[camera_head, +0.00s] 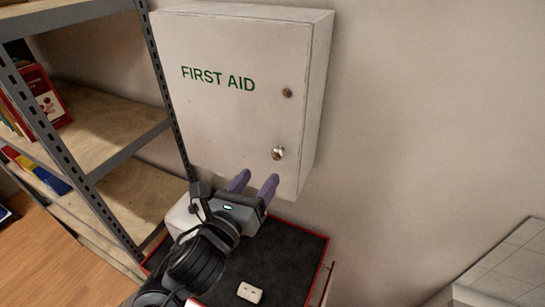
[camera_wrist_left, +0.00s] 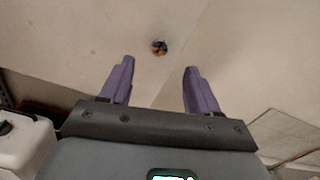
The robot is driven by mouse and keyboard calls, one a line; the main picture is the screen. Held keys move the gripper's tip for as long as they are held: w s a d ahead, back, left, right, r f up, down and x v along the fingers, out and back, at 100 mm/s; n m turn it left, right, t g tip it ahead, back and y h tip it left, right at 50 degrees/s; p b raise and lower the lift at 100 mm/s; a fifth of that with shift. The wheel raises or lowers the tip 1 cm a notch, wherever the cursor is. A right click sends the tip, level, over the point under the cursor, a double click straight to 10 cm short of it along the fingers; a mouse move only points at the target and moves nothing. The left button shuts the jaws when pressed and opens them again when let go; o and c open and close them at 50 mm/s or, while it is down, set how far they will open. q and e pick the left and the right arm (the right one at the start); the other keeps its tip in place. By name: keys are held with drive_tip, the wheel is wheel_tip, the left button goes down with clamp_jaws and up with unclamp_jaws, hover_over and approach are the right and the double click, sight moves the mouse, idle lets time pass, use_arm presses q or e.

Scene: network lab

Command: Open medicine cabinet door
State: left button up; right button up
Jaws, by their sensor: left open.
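The white medicine cabinet (camera_head: 230,110), marked FIRST AID in green, hangs on the wall in the head view. Its front door looks shut. A round metal knob (camera_head: 278,153) sits low on the door's right side, with a small round lock (camera_head: 287,92) above it. My left gripper (camera_head: 256,180) is open and empty, its two purple fingers pointing up just below the knob, apart from it. In the left wrist view the knob (camera_wrist_left: 159,47) shows ahead, between and beyond the fingertips (camera_wrist_left: 158,64). My right gripper is not in view.
A metal shelf unit (camera_head: 100,140) with books stands close on the left. Below the cabinet is a dark red-edged top (camera_head: 285,265) with a small cream box (camera_head: 250,292). A white container (camera_wrist_left: 25,140) is at left in the wrist view. The wall right of the cabinet is bare.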

sight(276, 155)
use_arm(q)
drive_tip(key=p+x, duration=0.2)
drive_tip(key=x, duration=0.4)
drive_tip(key=shift+w+d+r, duration=0.1)
drive_tip(key=shift+w, duration=0.1)
drive_tip(key=shift+w+d, duration=0.3)
drive_tip(key=shift+w, duration=0.35)
clamp_jaws()
